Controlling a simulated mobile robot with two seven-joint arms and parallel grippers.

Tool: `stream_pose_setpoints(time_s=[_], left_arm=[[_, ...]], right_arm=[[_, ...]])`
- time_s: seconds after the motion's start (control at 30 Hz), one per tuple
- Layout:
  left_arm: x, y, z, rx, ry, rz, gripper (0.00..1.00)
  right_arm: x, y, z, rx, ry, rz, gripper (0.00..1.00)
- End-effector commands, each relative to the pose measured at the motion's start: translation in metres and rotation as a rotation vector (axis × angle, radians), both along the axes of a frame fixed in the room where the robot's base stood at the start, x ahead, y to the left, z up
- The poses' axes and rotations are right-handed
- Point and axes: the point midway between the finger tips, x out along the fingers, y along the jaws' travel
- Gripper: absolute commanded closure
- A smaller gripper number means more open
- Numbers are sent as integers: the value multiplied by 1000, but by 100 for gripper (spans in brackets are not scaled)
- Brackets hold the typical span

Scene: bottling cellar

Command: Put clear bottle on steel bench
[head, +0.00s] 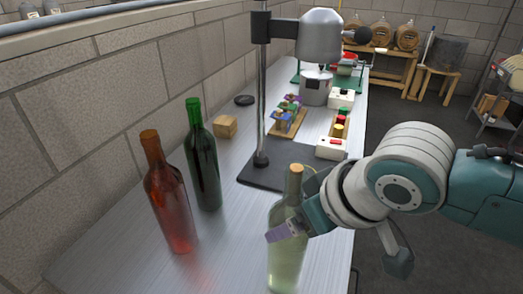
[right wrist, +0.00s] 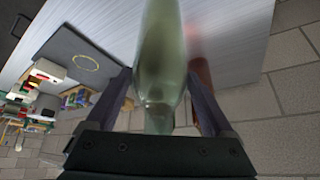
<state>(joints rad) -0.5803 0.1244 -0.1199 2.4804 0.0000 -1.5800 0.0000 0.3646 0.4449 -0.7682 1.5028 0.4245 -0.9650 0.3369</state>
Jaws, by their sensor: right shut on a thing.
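The clear bottle (head: 285,265) is pale green glass with a cork-coloured top, upright at the near right edge of the steel bench (head: 232,255). My right gripper (head: 289,225) comes in from the right and is shut around the bottle. The bottle's base is close to the bottom of the head view, and I cannot tell whether it touches the bench. In the right wrist view the bottle (right wrist: 158,50) lies between the two fingers. My left gripper is not in view.
A red bottle (head: 170,205) and a dark green bottle (head: 203,160) stand on the bench to the left. Behind are a stand with a dark base (head: 282,172), a wooden block (head: 225,126) and control boxes (head: 331,148). Bare bench lies between the bottles.

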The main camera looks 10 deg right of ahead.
Motion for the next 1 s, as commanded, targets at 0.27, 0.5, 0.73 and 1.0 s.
stream_pose_setpoints(time_s=[0.27,0.5,0.73,1.0], left_arm=[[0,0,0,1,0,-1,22],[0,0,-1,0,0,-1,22],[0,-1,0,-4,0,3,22],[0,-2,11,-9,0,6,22]], right_arm=[[3,1,3,6,-11,1,100],[0,0,-2,0,-1,0,0],[1,0,1,1,-2,0,0],[-15,-7,30,0,-2,2,0]])
